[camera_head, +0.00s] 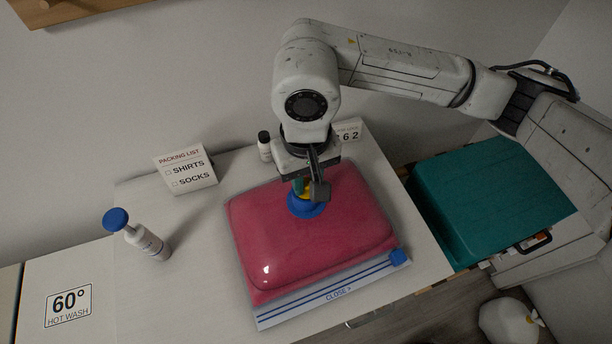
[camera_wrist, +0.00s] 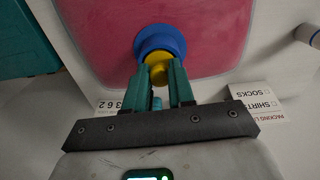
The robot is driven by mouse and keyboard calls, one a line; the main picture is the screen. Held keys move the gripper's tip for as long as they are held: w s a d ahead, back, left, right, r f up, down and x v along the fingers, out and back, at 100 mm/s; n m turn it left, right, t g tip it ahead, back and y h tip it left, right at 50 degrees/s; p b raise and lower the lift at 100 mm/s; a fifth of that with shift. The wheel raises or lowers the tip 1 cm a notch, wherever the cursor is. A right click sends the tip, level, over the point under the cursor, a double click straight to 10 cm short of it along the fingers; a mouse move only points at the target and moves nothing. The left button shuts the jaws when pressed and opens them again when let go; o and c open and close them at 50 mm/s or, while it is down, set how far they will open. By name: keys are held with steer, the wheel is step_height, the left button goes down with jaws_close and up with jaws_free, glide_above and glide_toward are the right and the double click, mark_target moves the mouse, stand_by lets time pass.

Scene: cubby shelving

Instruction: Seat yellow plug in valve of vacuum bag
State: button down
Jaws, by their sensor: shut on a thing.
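The vacuum bag (camera_head: 262,245) is filled with pink contents and lies flat on the white table, with a blue-striped zip edge at the front. In the head view my gripper (camera_head: 309,190) partly hides the plug.
A packing list card (camera_head: 185,168), a small dark-capped bottle (camera_head: 264,146) and a number card (camera_head: 347,132) stand behind the bag. A blue-topped white bottle (camera_head: 137,237) stands to the left. A teal case (camera_head: 490,195) is at the right. The table between bottle and bag is clear.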

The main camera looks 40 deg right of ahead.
mark_target(306, 182)
steer(key=shift+f, duration=0.15)
steer(key=c, duration=1)
jaws_free()
steer(key=shift+o, duration=0.2)
steer(key=shift+r+p, duration=0.35)
steer(key=shift+p, duration=0.05)
steer(key=shift+r+b, duration=0.3)
steer(key=shift+b, duration=0.15)
step_height(306, 182, up, 11)
steer(key=b, duration=0.2)
steer(key=shift+b, duration=0.35)
